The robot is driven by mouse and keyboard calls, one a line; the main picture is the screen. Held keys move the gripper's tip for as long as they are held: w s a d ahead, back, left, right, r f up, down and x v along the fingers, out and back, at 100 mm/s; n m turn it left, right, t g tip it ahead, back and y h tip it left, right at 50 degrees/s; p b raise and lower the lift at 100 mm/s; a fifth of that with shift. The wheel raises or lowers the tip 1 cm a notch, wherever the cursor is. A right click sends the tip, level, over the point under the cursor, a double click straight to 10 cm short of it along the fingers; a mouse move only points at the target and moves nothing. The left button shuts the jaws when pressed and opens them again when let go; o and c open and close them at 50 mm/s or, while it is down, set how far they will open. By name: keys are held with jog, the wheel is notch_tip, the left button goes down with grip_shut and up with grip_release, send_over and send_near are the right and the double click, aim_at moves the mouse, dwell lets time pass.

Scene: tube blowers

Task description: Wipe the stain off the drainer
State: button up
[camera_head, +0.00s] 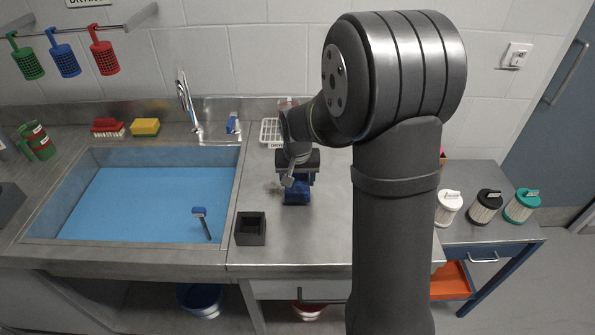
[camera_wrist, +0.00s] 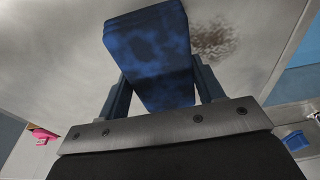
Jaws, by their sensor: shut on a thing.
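My gripper (camera_head: 298,181) is shut on a blue sponge (camera_head: 296,196), low over the steel drainer (camera_head: 325,230) to the right of the sink. In the wrist view the mottled blue sponge (camera_wrist: 150,55) sits between the two fingers of my gripper (camera_wrist: 163,88). A brown speckled stain (camera_wrist: 216,40) shows on the drainer just right of the sponge there. In the head view the stain (camera_head: 273,187) is a faint patch just left of the sponge. I cannot tell whether the sponge touches the drainer.
The sink (camera_head: 140,205) with blue water lies left; a blue-headed tool (camera_head: 203,220) is in it. A dark open box (camera_head: 250,230) stands front-left of the sponge. A white rack (camera_head: 270,131) is behind. Several filters (camera_head: 486,207) stand on the right table. The drainer's front is clear.

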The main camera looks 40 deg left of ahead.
aim_at(279, 189)
jog(key=shift+f, duration=1.2)
jog(key=shift+s+a+r, duration=0.4)
jog(key=shift+r, duration=0.2)
jog(key=shift+c, duration=0.3)
jog(key=shift+s+a+f, duration=0.25)
jog(key=shift+s+a, duration=0.8)
jog(key=shift+s+a+f, duration=0.25)
jog(key=shift+s+a, duration=0.75)
jog(key=shift+s, duration=0.05)
jog(key=shift+s+a+r, duration=0.15)
jog(key=shift+s+a, duration=0.4)
jog(key=shift+a, duration=0.05)
jog(key=shift+s+a, duration=0.75)
jog(key=shift+s, duration=0.05)
jog(key=w+d, duration=0.3)
jog(key=shift+w+d, duration=2.3)
jog(key=shift+w, duration=0.05)
jog(key=shift+r, duration=3.95)
jog(key=shift+w, duration=0.1)
